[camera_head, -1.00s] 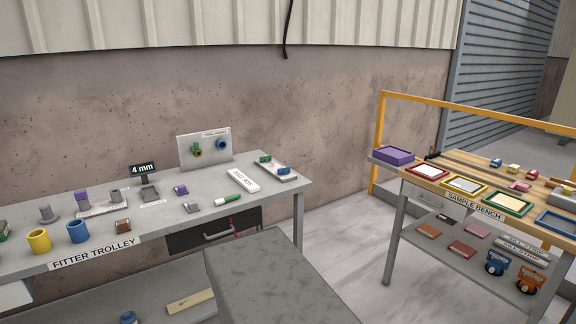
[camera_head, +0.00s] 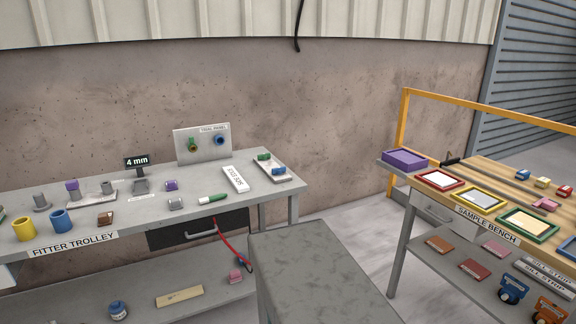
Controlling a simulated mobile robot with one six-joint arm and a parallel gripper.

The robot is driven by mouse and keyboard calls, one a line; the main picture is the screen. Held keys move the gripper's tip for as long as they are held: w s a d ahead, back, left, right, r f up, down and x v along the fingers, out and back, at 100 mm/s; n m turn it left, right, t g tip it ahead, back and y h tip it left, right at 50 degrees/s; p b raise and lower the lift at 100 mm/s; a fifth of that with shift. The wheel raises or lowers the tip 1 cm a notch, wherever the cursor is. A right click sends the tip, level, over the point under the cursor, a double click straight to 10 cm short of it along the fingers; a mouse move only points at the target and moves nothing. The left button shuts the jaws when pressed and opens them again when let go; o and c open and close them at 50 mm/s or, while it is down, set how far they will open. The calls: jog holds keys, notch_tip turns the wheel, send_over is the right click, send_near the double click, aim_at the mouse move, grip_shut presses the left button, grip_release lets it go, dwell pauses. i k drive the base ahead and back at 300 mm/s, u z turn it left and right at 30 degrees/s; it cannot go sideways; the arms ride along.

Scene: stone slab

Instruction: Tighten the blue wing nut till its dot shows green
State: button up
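A pale upright board labelled TRIAL PANEL (camera_head: 181,153) stands at the back of the fitter trolley. On its right side is a round blue piece (camera_head: 219,140), likely the blue wing nut. To its left is a green piece (camera_head: 192,146) with a yellowish part. No dot on the blue piece can be made out at this size. A white tray (camera_head: 282,177) to the right holds small green and blue pieces. My gripper is out of view.
The fitter trolley top (camera_head: 150,218) carries a 4 mm display (camera_head: 136,161), cups, small blocks and a green-and-white marker (camera_head: 212,198). A mottled grey block (camera_head: 310,270) stands in front. The sample bench (camera_head: 486,239) is at right, with floor between it and the trolley.

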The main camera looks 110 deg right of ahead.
aim_at(278, 171)
jog(key=z, duration=0.05)
jog(key=k, duration=1)
jog(key=u, duration=1.25)
jog(key=k, duration=0.1)
jog(key=z, duration=2.9)
jog(key=i, duration=0.5)
jog(key=k, duration=0.3)
jog(key=z, duration=0.05)
